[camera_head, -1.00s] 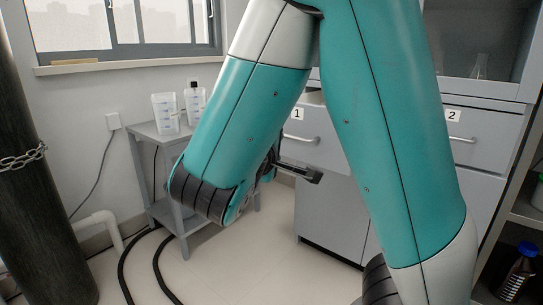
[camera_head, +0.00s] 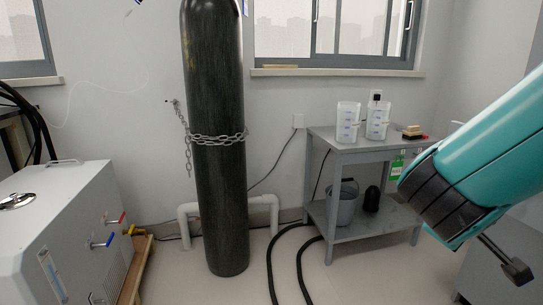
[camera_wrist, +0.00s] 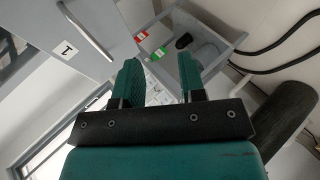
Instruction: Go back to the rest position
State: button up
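In the wrist view my gripper (camera_wrist: 160,72) has its two teal fingers apart, with nothing held between them. In the head view my teal arm reaches in from the right edge, and a dark part of my gripper (camera_head: 516,271) shows at the lower right, clear of the cart. The rest of the arm lies outside the picture.
A grey two-shelf cart (camera_head: 358,157) bears white containers (camera_head: 348,122) and a bucket (camera_head: 343,205). A chained dark cylinder (camera_head: 215,190) stands left of it. A grey machine (camera_head: 60,215) is at far left. A drawer labelled 1 (camera_wrist: 62,42) shows in the wrist view. Hoses lie on the floor.

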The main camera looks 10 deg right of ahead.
jog(key=s+a+f+g+y, duration=0.1)
jog(key=s+a+y, duration=0.25)
jog(key=a, duration=0.25)
jog(key=s+a+n+g+y, duration=0.1)
jog(key=s+a+g+y, duration=0.1)
jog(key=a+y, duration=0.25)
jog(key=s+a+f+g+y, duration=0.1)
jog(key=s+a+y, duration=0.2)
jog(key=a, duration=0.4)
jog(key=s+a+r+n+g+y+p, duration=0.2)
jog(key=s+a+r+n+y+p, duration=0.1)
jog(key=s+a+r, duration=0.25)
notch_tip(320, 180, up, 37)
jog(key=p, duration=3.6)
jog(key=shift+d+m, duration=0.3)
jog(key=shift+s+d+f, duration=0.1)
